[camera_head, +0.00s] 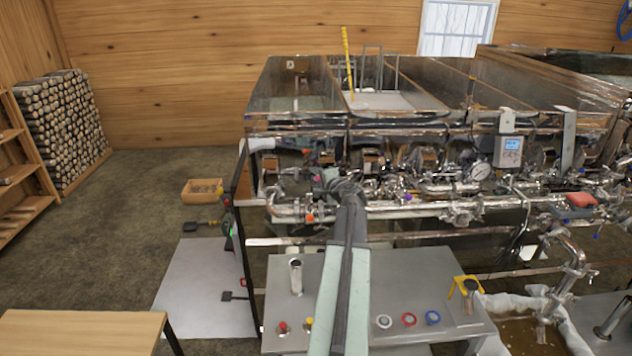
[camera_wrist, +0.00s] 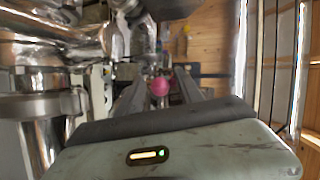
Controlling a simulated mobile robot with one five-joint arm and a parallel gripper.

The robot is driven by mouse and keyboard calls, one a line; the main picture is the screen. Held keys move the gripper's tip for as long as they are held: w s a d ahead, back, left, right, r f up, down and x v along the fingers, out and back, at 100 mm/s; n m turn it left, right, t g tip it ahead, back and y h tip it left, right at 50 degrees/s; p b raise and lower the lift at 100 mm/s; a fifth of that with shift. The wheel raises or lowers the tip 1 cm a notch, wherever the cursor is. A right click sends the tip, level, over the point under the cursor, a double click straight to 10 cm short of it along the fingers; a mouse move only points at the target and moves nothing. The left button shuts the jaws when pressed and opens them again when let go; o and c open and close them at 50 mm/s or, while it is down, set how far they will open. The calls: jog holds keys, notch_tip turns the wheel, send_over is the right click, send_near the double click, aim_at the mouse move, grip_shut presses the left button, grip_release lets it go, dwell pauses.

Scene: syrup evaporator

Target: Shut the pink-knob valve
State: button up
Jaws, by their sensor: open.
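The pink knob (camera_wrist: 160,86) shows in the wrist view as a small round ball, between the two dark fingers of my gripper (camera_wrist: 161,81). The fingers stand apart on either side of it, with gaps visible; I cannot tell how deep the knob lies between them. In the head view my gripper (camera_head: 330,180) reaches forward to the pipework at the front left of the evaporator. A small pink spot (camera_head: 318,178) shows just left of its tip there. The valve's body and its lever are mostly hidden, so its position cannot be told.
Shiny pipes (camera_head: 400,209) run along the evaporator front, and an orange knob (camera_head: 310,217) sits below my gripper. In the wrist view, metal fittings (camera_wrist: 40,105) crowd the left. A grey table (camera_head: 420,290) with several buttons lies under my arm. The floor at left is mostly open.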

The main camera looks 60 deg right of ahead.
grip_shut()
